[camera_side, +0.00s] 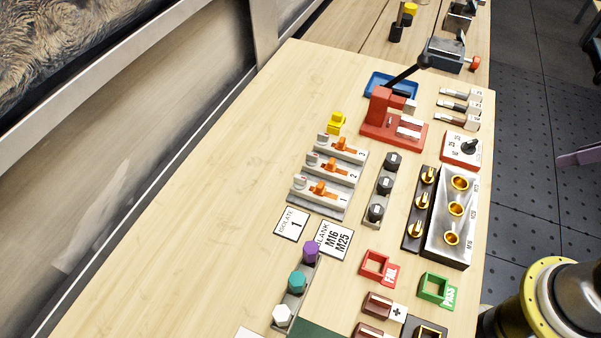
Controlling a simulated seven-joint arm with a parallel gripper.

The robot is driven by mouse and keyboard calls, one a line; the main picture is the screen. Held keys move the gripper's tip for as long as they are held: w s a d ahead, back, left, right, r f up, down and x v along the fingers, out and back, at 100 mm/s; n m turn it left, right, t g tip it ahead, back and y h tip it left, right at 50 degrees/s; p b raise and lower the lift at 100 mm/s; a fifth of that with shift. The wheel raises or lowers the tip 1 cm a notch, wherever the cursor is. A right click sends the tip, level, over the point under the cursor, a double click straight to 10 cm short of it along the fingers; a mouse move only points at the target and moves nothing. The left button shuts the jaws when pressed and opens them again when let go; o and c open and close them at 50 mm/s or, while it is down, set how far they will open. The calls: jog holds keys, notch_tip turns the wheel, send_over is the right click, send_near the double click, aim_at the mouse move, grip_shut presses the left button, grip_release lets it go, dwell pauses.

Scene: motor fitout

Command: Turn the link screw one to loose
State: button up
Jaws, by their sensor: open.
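No part in view is labelled as link screw one, so I cannot tell for sure which it is. Three brass winged pieces (421,202) stand in a row on a dark strip, left of a silver-topped block with brass cups (456,208). Three black knobs (384,187) stand on a grey strip further left. Three slide units with orange handles (319,188), numbered 1 to 3, lie left of those, with 1 nearest. My gripper is not in view.
A red press (383,108) with a black lever stands behind. A red-and-white dial box (461,149) is at the right. Red FAIL (375,267) and green PASS (434,287) trays are in front. Purple, teal (298,281) and white knobs stand front left. The table's left side is clear.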

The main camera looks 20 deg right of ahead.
jog(key=w+a+r+m+g+y, duration=0.15)
jog(key=w+a+r+m, duration=0.25)
jog(key=w+r+m, duration=0.45)
jog(key=w+a+m+g+y, duration=0.25)
jog(key=w+a+g, duration=0.25)
jog(key=w+a, duration=1.2)
jog(key=n+g, duration=0.2)
send_over(300, 177)
jog(key=w+d, duration=0.4)
notch_tip(300, 177, down, 14)
jog(key=shift+h, duration=0.4)
jog(key=x, duration=1.3)
jog(key=shift+s+r, duration=0.1)
jog(key=shift+s, duration=0.1)
